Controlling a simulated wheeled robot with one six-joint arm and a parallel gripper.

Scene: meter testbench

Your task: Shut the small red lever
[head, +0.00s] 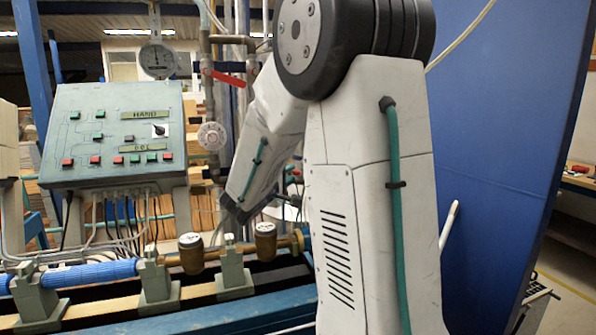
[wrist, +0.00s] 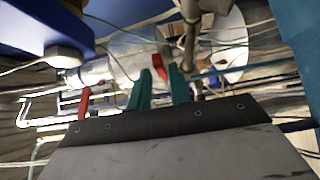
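In the wrist view, a small red lever (wrist: 158,62) shows at the fingertips of my gripper (wrist: 160,72), in front of a pale, clear cylinder. A second red lever (wrist: 84,103) stands to the left of the fingers in that view. The two green fingers are apart with a gap between them, and nothing is visibly held. Whether a finger touches the nearer lever cannot be told. In the head view, a red lever (head: 224,77) sits on a pipe left of my arm.
A control panel (head: 115,135) with buttons stands at the left, with a round gauge (head: 158,60) above it. Brass meters (head: 191,253) sit on a bench line in front. A large blue panel (head: 510,130) fills the right side. Pipes and cables crowd the wrist view.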

